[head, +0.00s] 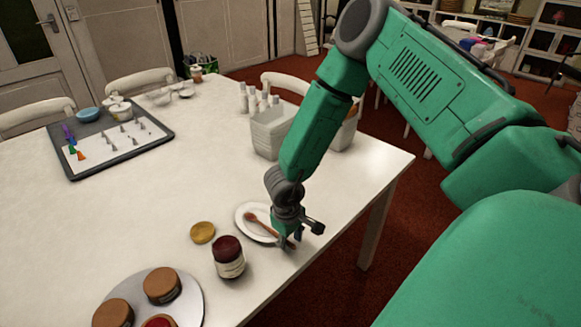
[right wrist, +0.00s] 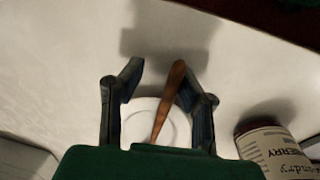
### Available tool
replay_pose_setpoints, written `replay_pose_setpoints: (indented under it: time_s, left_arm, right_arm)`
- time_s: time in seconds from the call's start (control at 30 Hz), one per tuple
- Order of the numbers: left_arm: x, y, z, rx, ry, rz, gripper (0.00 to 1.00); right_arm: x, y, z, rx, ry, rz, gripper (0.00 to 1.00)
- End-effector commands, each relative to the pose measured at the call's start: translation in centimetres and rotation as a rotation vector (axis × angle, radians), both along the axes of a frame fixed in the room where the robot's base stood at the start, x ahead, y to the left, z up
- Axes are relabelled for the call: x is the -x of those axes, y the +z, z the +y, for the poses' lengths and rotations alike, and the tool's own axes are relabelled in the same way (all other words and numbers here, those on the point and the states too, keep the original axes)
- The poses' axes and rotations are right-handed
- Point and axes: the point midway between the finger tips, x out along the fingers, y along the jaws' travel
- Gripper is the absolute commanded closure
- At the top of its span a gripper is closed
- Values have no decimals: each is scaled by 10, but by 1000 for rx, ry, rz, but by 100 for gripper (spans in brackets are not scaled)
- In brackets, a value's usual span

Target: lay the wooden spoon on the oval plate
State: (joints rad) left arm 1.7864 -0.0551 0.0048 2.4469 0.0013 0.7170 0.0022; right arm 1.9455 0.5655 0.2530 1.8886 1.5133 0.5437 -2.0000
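The wooden spoon (head: 264,226) lies across the white oval plate (head: 243,224), its bowl over the plate and its handle reaching past the rim toward the table's edge. My right gripper (head: 289,236) is low over the handle end. In the right wrist view the fingers of the right gripper (right wrist: 162,82) stand wide apart, with the spoon (right wrist: 168,98) between them, closer to the right finger. The plate (right wrist: 143,107) shows beneath, partly hidden by the gripper. Whether the spoon touches the right finger I cannot tell. My left gripper is out of view.
A dark red jar (head: 229,258) stands close to the plate, with a gold lid (head: 202,232) beside it. White containers (head: 270,135) stand behind my right arm. A dark tray (head: 160,137) lies at the far left. The table's middle is clear.

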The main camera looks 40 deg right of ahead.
Motion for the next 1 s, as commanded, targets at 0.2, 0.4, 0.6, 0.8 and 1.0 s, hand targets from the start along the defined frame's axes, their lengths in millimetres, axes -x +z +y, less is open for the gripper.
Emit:
replay_pose_setpoints:
  time_s: [0.2,0.4,0.6,0.8,1.0]
  left_arm:
    - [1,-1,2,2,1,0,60]
    - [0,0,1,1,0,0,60]
    - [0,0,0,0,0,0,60]
    - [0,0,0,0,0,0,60]
    - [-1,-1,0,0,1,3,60]
  right_arm:
    - [-1,34,6,0,1,-5,71]
    - [-2,76,8,-2,0,-5,71]
    - [-2,105,10,-4,0,-2,71]
    - [-1,115,11,-3,-1,1,71]
    - [-1,116,12,-1,0,1,71]
